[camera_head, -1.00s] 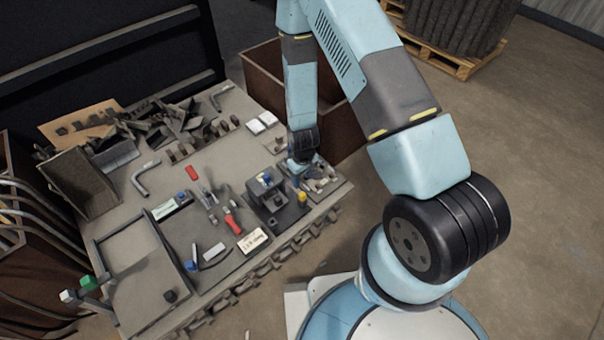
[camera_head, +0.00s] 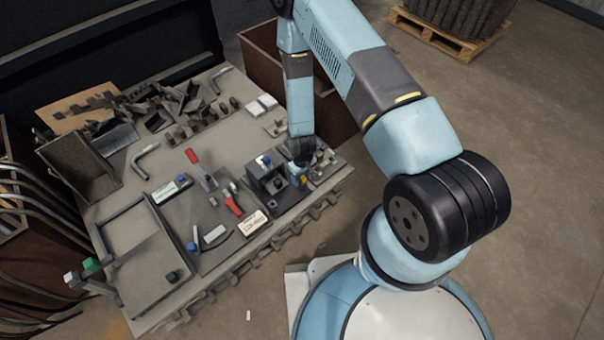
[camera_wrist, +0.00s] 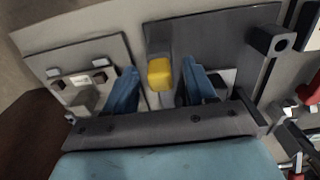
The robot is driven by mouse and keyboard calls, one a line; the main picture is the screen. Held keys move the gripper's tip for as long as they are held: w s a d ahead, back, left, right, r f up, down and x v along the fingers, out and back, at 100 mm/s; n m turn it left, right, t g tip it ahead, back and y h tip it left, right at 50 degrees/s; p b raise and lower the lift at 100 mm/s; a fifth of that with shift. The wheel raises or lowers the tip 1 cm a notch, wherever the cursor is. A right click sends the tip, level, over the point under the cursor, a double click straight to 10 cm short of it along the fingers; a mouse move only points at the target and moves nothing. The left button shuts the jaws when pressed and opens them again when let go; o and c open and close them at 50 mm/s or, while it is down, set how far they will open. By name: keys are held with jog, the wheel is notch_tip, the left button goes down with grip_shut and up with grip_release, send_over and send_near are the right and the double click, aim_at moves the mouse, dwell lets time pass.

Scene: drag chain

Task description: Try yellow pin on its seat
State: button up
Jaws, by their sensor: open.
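The yellow pin (camera_wrist: 160,74) stands upright-looking between the two blue fingers of my gripper (camera_wrist: 160,66) in the wrist view. A gap shows on each side of it, so the fingers are open and not pressed on it. In the head view my gripper (camera_head: 302,168) is down at the right end of the bench, and only a small bit of yellow shows below it. The dark fixture block (camera_head: 268,184), with a blue-topped part on it, is just left of my gripper. I cannot make out the pin's seat clearly.
A grey plate with small blocks (camera_wrist: 85,80) lies left of my fingers in the wrist view. A brown bin (camera_head: 275,60) stands behind the bench.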

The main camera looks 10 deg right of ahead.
jog(key=shift+c, duration=0.4)
grip_shut()
jog(key=shift+r, duration=0.1)
jog(key=shift+r, duration=2.85)
